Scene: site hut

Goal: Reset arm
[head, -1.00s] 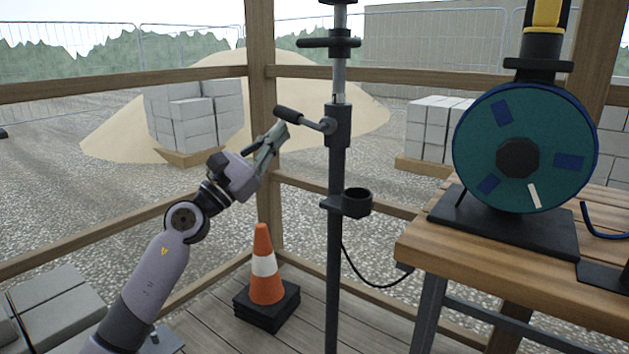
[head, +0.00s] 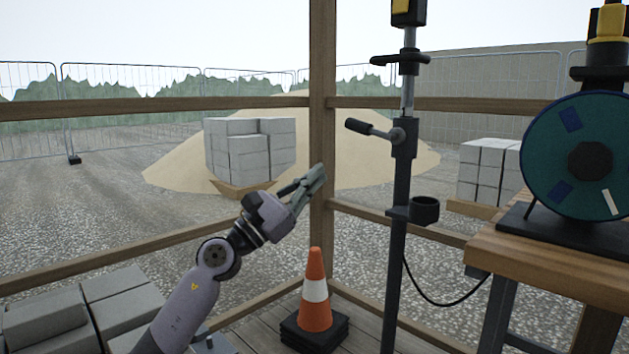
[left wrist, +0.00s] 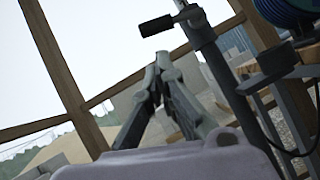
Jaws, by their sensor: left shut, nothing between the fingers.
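My left arm (head: 195,290) comes in from the lower left in the head view and reaches up to the right. Its left gripper (head: 318,172) is shut and empty, held in the air in front of the wooden corner post. The left wrist view also shows the left gripper (left wrist: 160,60), its fingertips together with nothing between them. The dark upright stand (head: 398,230) is to the right of the gripper. Its black side handle (head: 362,127) sticks out towards the post, above and apart from the fingertips. My right gripper is in neither view.
An orange and white cone (head: 315,290) stands on the plank floor below the gripper. A wooden bench (head: 560,262) with a teal reel (head: 548,150) is at right. Grey blocks (head: 60,320) lie at lower left. Wooden rails (head: 150,103) and the corner post (head: 322,60) bound the hut.

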